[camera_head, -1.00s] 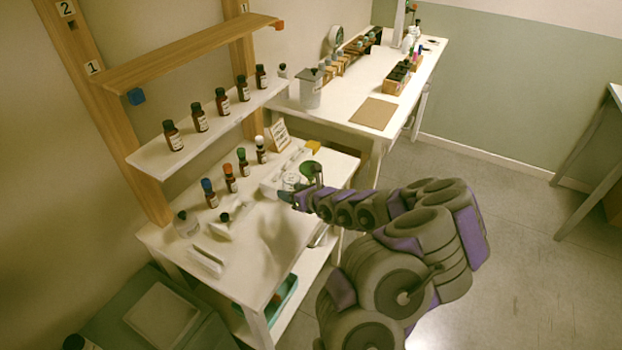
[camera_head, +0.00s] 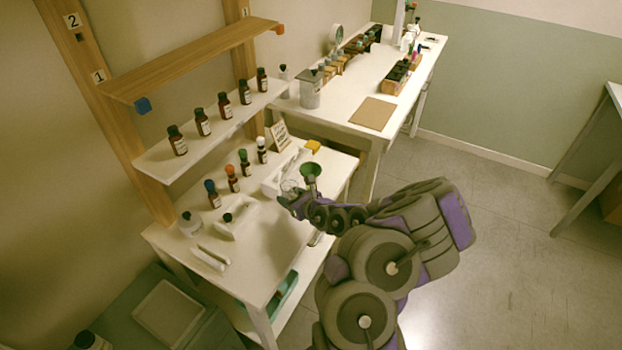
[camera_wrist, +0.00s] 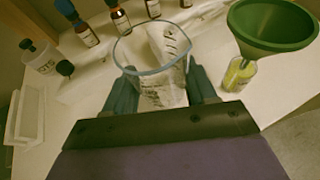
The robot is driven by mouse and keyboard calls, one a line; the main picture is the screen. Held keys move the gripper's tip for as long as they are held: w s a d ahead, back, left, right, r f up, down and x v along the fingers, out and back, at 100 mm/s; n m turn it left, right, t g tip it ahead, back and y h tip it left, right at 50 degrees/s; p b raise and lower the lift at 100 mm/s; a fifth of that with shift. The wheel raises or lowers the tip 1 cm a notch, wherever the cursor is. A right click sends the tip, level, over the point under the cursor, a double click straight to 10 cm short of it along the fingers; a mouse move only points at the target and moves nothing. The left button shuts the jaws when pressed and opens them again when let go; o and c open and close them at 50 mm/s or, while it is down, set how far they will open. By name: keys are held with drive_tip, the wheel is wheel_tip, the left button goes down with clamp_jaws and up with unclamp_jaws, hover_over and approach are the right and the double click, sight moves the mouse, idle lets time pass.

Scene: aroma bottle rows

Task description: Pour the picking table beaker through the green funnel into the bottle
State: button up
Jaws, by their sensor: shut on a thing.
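My gripper (camera_wrist: 160,92) is shut on a clear glass beaker (camera_wrist: 158,62) with dark graduation marks. The beaker is between the two fingers, its rim toward the top of the wrist view. The green funnel (camera_wrist: 272,22) is to the right of the beaker, apart from it, with its wide mouth up. Below the funnel is a small bottle (camera_wrist: 238,74) with yellowish content; the funnel's stem meets its neck. In the head view the funnel (camera_head: 310,172) is just right of my gripper (camera_head: 287,199), and the beaker is hard to make out there.
Several capped bottles (camera_head: 233,181) stand at the back of the picking table (camera_head: 262,258). A white tray (camera_head: 210,256) lies at the left, near a white round bottle (camera_head: 188,224). A yellow block (camera_head: 313,146) is behind the funnel. The table's front middle is clear.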

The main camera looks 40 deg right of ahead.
drive_tip(key=shift+s+a+r+p, duration=0.1)
drive_tip(key=shift+a+r+p, duration=0.4)
drive_tip(key=shift+p, duration=0.95)
drive_tip(key=a+r+p, duration=0.2)
drive_tip(key=p, duration=0.4)
drive_tip(key=s+a+r+p, duration=0.1)
drive_tip(key=a+r+p, duration=0.1)
drive_tip(key=p, duration=0.4)
drive_tip(key=shift+s, duration=0.1)
